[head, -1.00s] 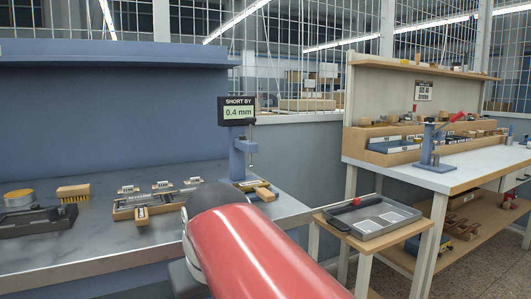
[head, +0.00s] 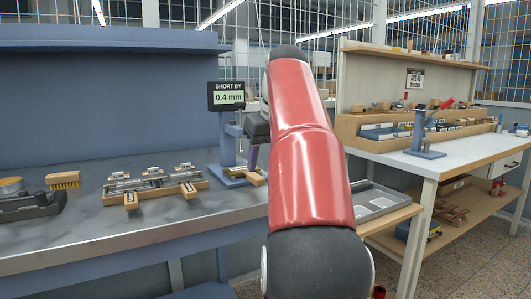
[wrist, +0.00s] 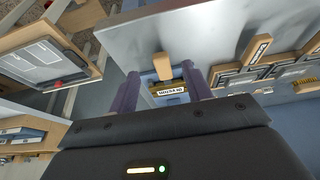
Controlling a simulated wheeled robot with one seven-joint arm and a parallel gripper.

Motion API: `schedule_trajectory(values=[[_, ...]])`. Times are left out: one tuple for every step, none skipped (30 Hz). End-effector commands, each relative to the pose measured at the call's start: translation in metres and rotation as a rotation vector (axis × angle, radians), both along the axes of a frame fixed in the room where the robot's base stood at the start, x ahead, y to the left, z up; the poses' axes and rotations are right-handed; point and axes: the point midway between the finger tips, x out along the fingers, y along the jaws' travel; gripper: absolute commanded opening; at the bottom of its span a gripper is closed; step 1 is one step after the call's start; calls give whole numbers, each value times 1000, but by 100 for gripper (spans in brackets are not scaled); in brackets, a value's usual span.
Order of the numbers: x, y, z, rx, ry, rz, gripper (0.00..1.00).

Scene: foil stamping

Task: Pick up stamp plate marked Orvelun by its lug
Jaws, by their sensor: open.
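A stamp plate with a white label (wrist: 172,91) and a wooden lug (wrist: 162,67) lies on the blue base of the gauge stand in the wrist view. The label is upside down and too small to read surely. In the head view the lug (head: 255,179) sticks out at the front of the stand (head: 228,150). My gripper (wrist: 160,72) is open and empty. Its two purple fingers stand on either side of the plate and lug in the wrist picture, apparently above them and apart. In the head view one purple finger (head: 253,157) shows above the lug; my red arm hides the rest.
A display (head: 226,96) reads "SHORT BY 0.4 mm". A wooden rack (head: 112,198) with several labelled plates and lugs stands left on the bench (head: 190,215). A brush (head: 62,180) lies farther left. A grey tray (head: 375,203) sits on a side stand behind my arm.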

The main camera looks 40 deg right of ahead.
Motion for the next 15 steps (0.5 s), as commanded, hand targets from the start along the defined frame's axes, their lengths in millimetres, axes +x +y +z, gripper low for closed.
schedule_trajectory(values=[[3,-1,-11,2,1,-1,49],[5,-1,-16,2,1,-1,49],[7,-1,-21,2,1,-1,49],[9,-2,-25,1,0,-1,49],[10,-2,-29,2,1,-1,49],[12,-3,-33,1,0,-1,49],[13,-3,-36,0,0,-1,49],[15,-3,-38,1,0,-1,49],[16,-3,-41,1,0,-1,49],[17,-3,-43,0,-1,-1,49],[17,-4,-44,0,-1,0,49],[18,-4,-45,0,-2,0,49],[18,-4,-46,0,-2,0,49],[19,-4,-46,0,-2,0,49],[19,-4,-46,0,-2,-1,49]])
